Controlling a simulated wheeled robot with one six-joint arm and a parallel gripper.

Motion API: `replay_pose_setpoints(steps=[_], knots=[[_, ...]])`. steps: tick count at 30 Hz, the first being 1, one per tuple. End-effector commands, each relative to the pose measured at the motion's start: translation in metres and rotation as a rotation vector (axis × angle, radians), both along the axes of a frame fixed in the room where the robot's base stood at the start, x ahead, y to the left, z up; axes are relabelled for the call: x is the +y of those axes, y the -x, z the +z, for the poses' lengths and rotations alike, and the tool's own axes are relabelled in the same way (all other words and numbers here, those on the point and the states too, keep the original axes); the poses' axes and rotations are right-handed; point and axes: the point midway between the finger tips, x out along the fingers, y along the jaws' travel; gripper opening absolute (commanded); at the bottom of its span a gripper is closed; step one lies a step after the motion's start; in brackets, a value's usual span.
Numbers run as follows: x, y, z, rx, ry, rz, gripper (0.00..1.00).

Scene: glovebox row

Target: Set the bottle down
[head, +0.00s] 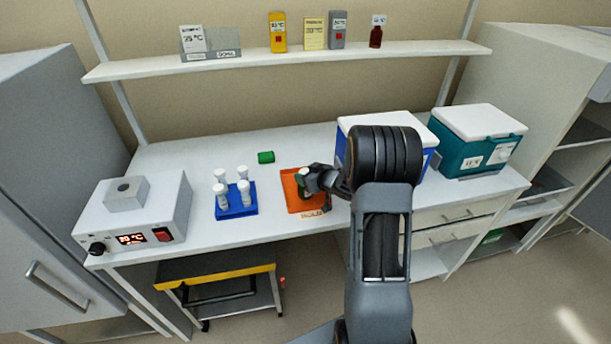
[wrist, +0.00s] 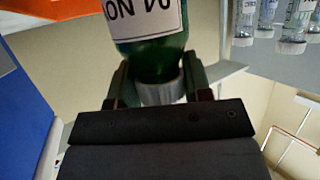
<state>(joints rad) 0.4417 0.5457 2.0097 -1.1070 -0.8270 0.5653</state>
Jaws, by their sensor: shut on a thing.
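My gripper (head: 311,179) is shut on a green bottle (head: 302,188) over the orange mat (head: 291,198) on the bench. The wrist view shows the bottle (wrist: 155,52) with a white label bearing black print, and my gripper (wrist: 160,85) closed around its neck near the pale ribbed cap (wrist: 163,93). The bottle appears inverted in that picture. In the head view, my fingers hide part of the bottle. I cannot tell whether its base touches the mat.
Left of the mat is a blue rack (head: 237,203) of several white-capped tubes. A small green cylinder (head: 266,157) lies behind. A heater box (head: 135,215) stands at far left. Blue (head: 343,145) and teal (head: 477,140) coolers stand right. A shelf (head: 290,56) runs above.

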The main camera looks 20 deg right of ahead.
Motion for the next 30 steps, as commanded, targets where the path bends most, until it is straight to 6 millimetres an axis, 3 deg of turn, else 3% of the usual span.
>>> replay_pose_setpoints(steps=[7,8,15,24,30], knots=[[0.001,0.000,-0.002,-0.001,0.000,0.001,0.03],[0.001,0.000,-0.002,0.000,0.000,0.001,0.46],[0.001,0.000,-0.002,0.000,0.000,0.001,0.69],[0.001,0.000,0.002,0.000,0.000,0.001,0.70],[-0.009,0.022,0.010,0.000,0.001,-0.003,0.70]])
